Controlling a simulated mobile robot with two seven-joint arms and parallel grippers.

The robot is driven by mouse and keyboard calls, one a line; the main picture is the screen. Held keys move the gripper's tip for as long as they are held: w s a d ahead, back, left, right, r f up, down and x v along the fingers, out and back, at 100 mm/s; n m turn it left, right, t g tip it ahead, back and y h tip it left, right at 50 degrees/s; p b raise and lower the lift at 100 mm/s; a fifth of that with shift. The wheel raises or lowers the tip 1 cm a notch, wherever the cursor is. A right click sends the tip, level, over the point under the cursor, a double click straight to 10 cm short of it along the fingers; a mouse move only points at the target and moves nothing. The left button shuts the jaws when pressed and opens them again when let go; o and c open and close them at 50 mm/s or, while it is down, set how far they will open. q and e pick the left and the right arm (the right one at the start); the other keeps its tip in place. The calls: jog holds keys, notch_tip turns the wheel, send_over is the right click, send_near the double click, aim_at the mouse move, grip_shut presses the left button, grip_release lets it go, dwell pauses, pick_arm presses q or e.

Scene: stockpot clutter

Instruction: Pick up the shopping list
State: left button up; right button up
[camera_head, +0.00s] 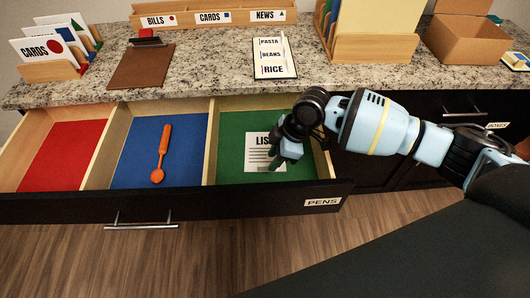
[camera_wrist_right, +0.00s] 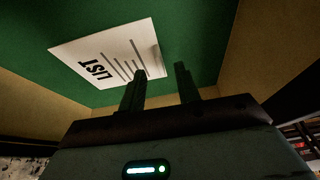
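A white sheet headed LIST (camera_head: 256,155) lies flat in the green right-hand compartment of the open drawer. It also shows in the right wrist view (camera_wrist_right: 98,55), just beyond the fingertips. A card reading PASTA, BEANS, RICE (camera_head: 274,58) lies on the counter behind the drawer. My right gripper (camera_head: 278,160) reaches down into the green compartment over the right part of the LIST sheet and hides some of it. In the wrist view its two fingers (camera_wrist_right: 158,84) are apart with nothing between them. Whether the fingertips touch the drawer bottom cannot be told. My left gripper is out of view.
The drawer's wooden dividers (camera_head: 209,145) stand close to the left of the sheet. An orange spoon (camera_head: 162,152) lies in the blue compartment; the red compartment (camera_head: 65,158) is empty.

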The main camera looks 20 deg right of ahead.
aim_at(267, 166)
jog(key=shift+x, duration=2)
jog(key=shift+w+a+r, duration=0.1)
jog(key=shift+a, duration=0.05)
jog(key=shift+c, duration=0.2)
grip_shut()
